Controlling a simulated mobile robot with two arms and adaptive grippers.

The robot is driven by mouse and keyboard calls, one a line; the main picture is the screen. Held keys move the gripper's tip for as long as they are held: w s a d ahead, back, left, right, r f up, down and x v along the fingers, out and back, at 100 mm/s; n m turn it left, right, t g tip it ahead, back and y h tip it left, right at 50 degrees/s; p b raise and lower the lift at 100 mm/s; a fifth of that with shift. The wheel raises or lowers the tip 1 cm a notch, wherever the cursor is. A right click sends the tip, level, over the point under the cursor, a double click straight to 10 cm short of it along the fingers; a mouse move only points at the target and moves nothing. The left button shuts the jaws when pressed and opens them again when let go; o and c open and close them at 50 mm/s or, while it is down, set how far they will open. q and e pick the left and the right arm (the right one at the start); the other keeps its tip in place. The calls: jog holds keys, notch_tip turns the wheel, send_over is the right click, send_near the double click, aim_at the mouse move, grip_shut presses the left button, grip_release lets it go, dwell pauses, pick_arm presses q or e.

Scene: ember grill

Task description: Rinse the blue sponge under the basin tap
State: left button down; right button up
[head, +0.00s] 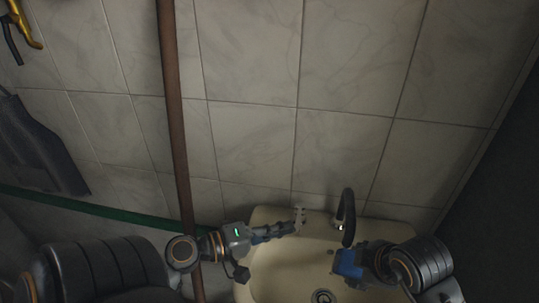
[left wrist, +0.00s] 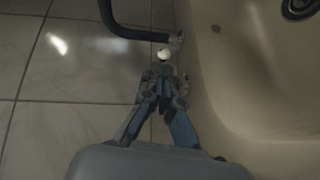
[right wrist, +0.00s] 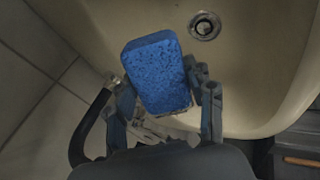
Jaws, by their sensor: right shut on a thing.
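The blue sponge (right wrist: 158,72) is held between the fingers of my right gripper (right wrist: 200,95), over the cream basin (right wrist: 250,110). In the head view, the sponge (head: 348,263) is just below and in front of the black curved tap (head: 348,212). No water stream shows. My left gripper (head: 298,222) is by the back left of the basin, left of the tap. In the left wrist view its fingers (left wrist: 162,78) are together, with a pale round knob (left wrist: 165,53) just beyond the tips. I cannot tell if they touch it.
The drain (right wrist: 204,26) lies in the basin floor. A tiled wall (head: 250,130) rises behind the basin. A brown vertical pole (head: 175,110) and a green horizontal bar (head: 100,208) are at left. A dark cloth (head: 38,145) hangs at far left.

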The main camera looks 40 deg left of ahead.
pick_arm(q)
jog(key=shift+s, duration=0.1)
pick_arm(e)
jog(key=shift+d, duration=0.1)
jog(key=shift+w, duration=0.1)
pick_arm(q)
jog(key=v, duration=1.3)
jog(key=shift+a+r, duration=0.15)
jog(key=shift+a, duration=0.1)
jog(key=shift+r+p, duration=0.5)
pick_arm(e)
jog(key=d, duration=0.8)
jog(key=shift+w, duration=0.45)
